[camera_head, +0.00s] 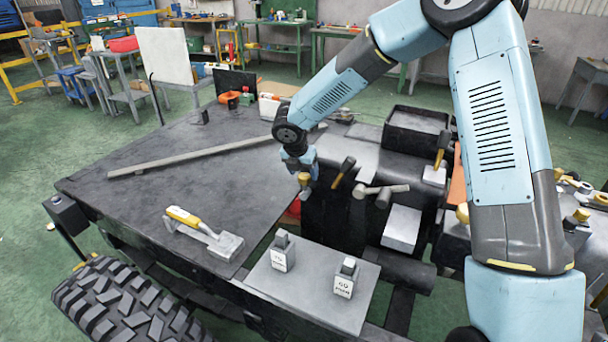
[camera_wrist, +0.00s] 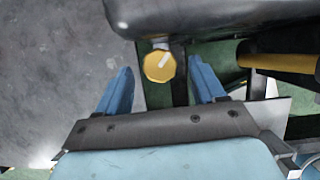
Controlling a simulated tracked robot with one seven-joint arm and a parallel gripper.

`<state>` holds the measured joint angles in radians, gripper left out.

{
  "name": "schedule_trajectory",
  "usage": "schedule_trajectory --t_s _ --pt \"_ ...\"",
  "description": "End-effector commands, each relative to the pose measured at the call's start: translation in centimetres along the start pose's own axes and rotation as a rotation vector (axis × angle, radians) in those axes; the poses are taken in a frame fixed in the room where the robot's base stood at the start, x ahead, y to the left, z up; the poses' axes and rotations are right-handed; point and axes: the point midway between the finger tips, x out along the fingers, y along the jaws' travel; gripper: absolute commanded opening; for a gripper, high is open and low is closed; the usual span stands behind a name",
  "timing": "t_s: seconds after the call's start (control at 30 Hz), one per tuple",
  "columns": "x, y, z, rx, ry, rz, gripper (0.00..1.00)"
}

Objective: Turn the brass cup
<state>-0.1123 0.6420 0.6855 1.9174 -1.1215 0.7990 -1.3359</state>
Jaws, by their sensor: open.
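The brass cup (camera_wrist: 157,69) is a small round yellow-brass piece with a pale line across its face, tilted up to the right. In the wrist view it sits at the edge of a dark grey rounded body, just beyond and between my fingertips, with gaps on both sides. In the head view the cup (camera_head: 304,180) shows small below my gripper (camera_head: 303,166). My blue fingers are spread apart and hold nothing. Whether the fingertips reach the cup's depth is unclear.
A dark flat deck (camera_head: 130,190) carries a long bar (camera_head: 215,152) and a yellow-handled tool (camera_head: 205,232). Two labelled blocks stand on a grey plate (camera_head: 300,300). Dark-headed levers (camera_head: 343,172) and a box (camera_head: 415,135) are close right of my gripper.

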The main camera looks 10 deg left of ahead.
Motion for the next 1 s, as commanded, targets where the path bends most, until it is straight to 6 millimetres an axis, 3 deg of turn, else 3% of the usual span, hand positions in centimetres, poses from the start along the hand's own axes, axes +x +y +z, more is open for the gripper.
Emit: schedule_trajectory --t_s 0.2,0.57,1.0 --pt "1.8 0.0 0.0 0.000 0.000 0.000 0.69" --pt "2.1 0.0 0.0 0.000 -0.001 0.001 0.68" --pt "2.1 0.0 0.0 0.000 -0.001 0.000 0.26"
